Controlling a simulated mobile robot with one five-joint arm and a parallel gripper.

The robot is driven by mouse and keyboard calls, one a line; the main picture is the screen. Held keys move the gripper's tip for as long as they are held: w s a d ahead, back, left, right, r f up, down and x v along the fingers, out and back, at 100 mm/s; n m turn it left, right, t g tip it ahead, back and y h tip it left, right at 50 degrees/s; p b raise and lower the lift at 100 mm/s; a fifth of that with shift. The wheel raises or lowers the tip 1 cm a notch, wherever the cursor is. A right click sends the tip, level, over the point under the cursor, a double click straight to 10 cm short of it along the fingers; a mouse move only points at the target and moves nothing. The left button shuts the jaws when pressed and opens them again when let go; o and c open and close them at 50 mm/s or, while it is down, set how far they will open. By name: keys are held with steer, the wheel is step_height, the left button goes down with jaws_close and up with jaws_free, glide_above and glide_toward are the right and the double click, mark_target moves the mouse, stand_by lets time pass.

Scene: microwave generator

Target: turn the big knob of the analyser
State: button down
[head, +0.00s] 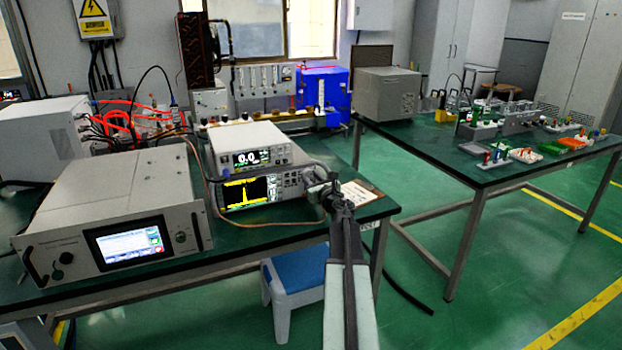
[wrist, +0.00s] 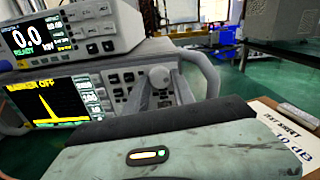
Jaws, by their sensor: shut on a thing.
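The analyser (head: 262,192) stands on the green-topped bench, under a second instrument; its screen shows a yellow peak. In the wrist view, the analyser's lit screen (wrist: 48,102) is at left, with OFF readable at its top. The big grey knob (wrist: 160,76) is on its front panel, right of the screen and buttons. My gripper (head: 318,180) reaches the right part of the analyser's front and hides the knob in the head view. In the wrist view, its fingers (wrist: 160,86) are on both sides of the knob, shut on it. The wrist housing hides the panel's lower edge.
A meter (wrist: 70,32) reading 0.0 sits on the analyser. A test sheet (wrist: 283,128) lies on the bench to the right. A large rack unit (head: 120,220) with a lit screen stands to the left. A blue stool (head: 297,270) is below the bench edge.

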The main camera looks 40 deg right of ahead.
steer(key=m, duration=1)
steer(key=shift+m, duration=0.3)
stand_by(0.4)
steer(key=c, duration=1.1)
jaws_free()
steer(key=shift+o, duration=0.2)
steer(key=v, duration=0.8)
